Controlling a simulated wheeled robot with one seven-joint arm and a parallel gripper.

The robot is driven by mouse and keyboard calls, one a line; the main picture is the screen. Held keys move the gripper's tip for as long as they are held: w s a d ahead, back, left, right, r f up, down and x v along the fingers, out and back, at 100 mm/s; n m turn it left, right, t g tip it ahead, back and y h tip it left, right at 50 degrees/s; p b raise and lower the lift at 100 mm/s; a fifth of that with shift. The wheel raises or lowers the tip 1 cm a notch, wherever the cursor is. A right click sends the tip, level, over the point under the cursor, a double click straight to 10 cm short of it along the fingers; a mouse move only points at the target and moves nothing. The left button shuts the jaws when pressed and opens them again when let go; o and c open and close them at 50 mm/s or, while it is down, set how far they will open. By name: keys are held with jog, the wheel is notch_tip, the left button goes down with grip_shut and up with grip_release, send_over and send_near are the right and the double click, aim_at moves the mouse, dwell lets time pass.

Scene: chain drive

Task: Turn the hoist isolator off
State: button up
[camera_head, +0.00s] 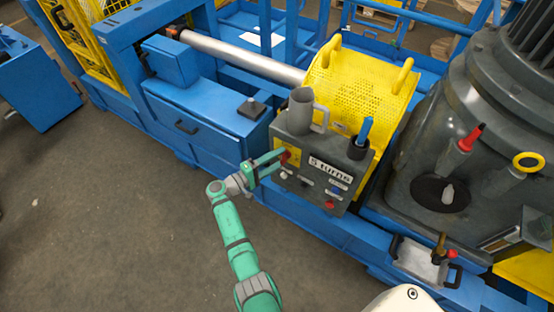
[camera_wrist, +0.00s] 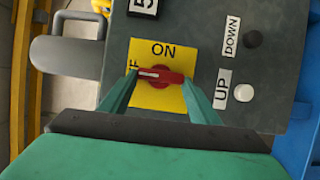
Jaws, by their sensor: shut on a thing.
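The hoist isolator is a red rotary knob (camera_wrist: 161,76) on a yellow plate (camera_wrist: 160,48) on the grey control panel (camera_head: 318,175). In the wrist view the plate reads ON above the knob, and part of a second word, ending in F, shows at the left. The knob's bar lies crosswise, its white mark pointing left towards that partly hidden word. My gripper (camera_wrist: 159,82) is shut on the knob, one green finger at each end of its bar. In the head view my gripper (camera_head: 274,164) reaches the panel's left side, partly covering the knob.
The UP button (camera_wrist: 243,92) and DOWN button (camera_wrist: 252,39) sit close to the right finger. A grey jug (camera_head: 301,110) and a dark cup with a blue-handled tool (camera_head: 364,131) stand on top of the panel. Open floor (camera_head: 110,200) lies left of my arm.

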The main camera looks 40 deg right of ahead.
jog(key=o, duration=1)
jog(key=shift+o, duration=0.2)
jog(key=a, duration=1.1)
jog(key=shift+w, duration=0.1)
